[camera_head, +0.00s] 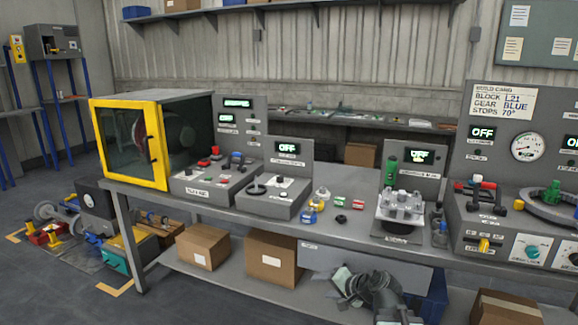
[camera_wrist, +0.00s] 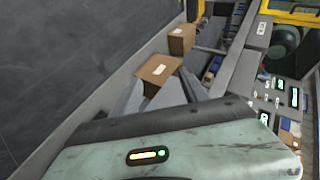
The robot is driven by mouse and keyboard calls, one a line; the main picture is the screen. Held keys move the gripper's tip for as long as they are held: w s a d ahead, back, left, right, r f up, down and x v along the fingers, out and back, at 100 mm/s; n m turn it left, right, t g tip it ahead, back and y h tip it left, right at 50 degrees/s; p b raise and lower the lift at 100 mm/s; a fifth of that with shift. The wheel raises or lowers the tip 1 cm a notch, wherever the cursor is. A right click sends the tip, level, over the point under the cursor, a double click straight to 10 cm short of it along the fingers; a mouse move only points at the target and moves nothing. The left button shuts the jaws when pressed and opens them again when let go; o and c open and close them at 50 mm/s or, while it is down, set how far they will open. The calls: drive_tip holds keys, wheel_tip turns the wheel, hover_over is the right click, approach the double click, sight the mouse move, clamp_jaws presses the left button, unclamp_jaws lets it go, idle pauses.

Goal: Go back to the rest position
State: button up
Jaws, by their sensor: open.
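My gripper (camera_head: 343,282) shows in the head view at the lower middle, in front of the workbench (camera_head: 225,200) and near its lower shelf. It is pale green and grey, with my dark arm bent behind it on the right. The jaws are open and I see nothing held between them. In the wrist view a pale green housing with an orange and green light fills the bottom.
Cardboard boxes (camera_head: 203,246) stand on the lower shelf. The bench carries a yellow-framed machine (camera_head: 130,145), control panels reading OFF, a fixture with pale cylinders (camera_head: 401,205) and small coloured parts.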

drive_tip(key=s+a+f+n+g+h, duration=0.2)
drive_tip(key=s+f+n+g+h, duration=0.3)
drive_tip(key=s+f, duration=0.35)
drive_tip(key=s+d+f+n+g+h, duration=0.1)
drive_tip(key=s+d+f+g+h, duration=0.15)
drive_tip(key=s+d, duration=0.3)
wheel_tip(320, 180, up, 24)
drive_tip(key=s+d+g+p, duration=0.1)
drive_tip(key=p, duration=2.2)
drive_tip(key=shift+d+r, duration=0.2)
drive_tip(key=shift+d, duration=0.15)
drive_tip(key=shift+y, duration=0.25)
